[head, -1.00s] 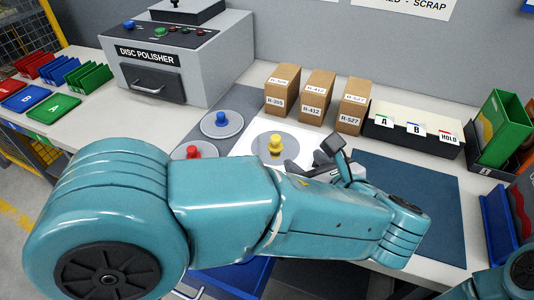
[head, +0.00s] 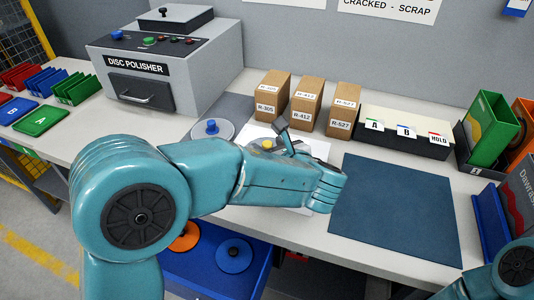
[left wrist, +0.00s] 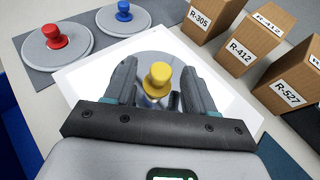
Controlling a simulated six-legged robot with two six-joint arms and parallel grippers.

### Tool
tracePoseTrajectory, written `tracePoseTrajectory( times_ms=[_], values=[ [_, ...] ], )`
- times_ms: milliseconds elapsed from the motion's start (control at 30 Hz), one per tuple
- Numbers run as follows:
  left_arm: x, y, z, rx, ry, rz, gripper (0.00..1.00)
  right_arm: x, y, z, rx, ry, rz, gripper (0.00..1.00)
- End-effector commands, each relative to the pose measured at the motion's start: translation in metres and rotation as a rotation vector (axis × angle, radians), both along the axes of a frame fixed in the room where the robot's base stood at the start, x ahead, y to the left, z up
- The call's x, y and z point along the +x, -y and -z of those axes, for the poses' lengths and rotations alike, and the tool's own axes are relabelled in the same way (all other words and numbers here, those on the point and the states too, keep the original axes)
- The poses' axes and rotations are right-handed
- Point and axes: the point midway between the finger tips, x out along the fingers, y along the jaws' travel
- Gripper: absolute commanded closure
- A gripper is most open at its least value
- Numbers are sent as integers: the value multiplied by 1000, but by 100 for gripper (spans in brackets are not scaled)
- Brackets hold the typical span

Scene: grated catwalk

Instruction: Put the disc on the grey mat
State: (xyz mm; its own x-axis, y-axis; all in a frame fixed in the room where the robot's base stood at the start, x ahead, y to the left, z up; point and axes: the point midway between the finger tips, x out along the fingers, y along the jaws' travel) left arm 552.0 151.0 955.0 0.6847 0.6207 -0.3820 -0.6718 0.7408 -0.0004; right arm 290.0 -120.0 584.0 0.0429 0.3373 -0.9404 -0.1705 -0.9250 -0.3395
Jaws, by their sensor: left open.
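A grey disc (left wrist: 116,72) with a yellow knob (left wrist: 160,76) lies on a bright white sheet in the left wrist view. In the head view its yellow knob (head: 267,145) shows, while my arm hides much of the disc. My left gripper (left wrist: 157,70) is open, its fingers on either side of the knob; I cannot tell whether they touch it. It also shows in the head view (head: 287,141). The grey mat (head: 237,104) lies left of the white sheet, holding a blue-knobbed disc (head: 222,129) and a red-knobbed disc (left wrist: 75,50). My right gripper is out of view.
Brown boxes (head: 307,106) stand behind the sheet, close to the left gripper. The disc polisher (head: 160,75) is at the back left. A dark blue mat (head: 395,210) lies bare to the right. A blue tray (head: 205,262) with more discs sits below the bench.

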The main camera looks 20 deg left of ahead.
Motion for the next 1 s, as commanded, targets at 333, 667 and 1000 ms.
tracePoseTrajectory(
  times_ms=[333,667,1000],
  values=[
    [14,-13,8,0,1,2,45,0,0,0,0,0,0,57],
    [14,-12,8,0,0,1,100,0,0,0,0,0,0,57],
    [14,-12,-4,-2,3,0,100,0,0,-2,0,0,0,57]
  ],
)
